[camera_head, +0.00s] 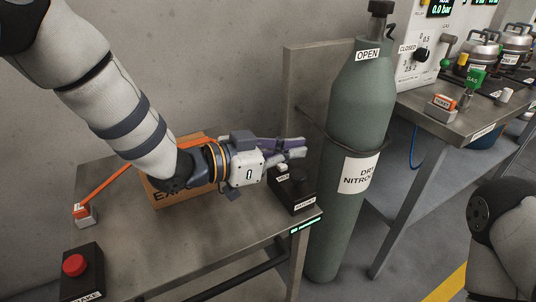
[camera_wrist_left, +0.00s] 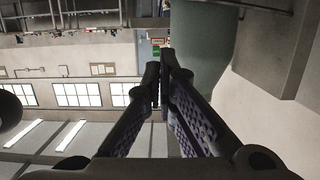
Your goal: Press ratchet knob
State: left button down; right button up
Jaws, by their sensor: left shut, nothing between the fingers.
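My right gripper is out of view.
A tall green cylinder (camera_head: 349,190) stands just right of the table (camera_head: 215,235). A cardboard box (camera_head: 180,198) lies under my left wrist. A red button box (camera_head: 80,275) and an orange-handled switch (camera_head: 84,214) are at left. Another bench (camera_head: 465,123) holds equipment at right.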

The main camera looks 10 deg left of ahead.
aim_at(289, 192)
pick_arm(q)
jog(key=shift+a+f, duration=0.1)
jog(key=shift+f, duration=1.85)
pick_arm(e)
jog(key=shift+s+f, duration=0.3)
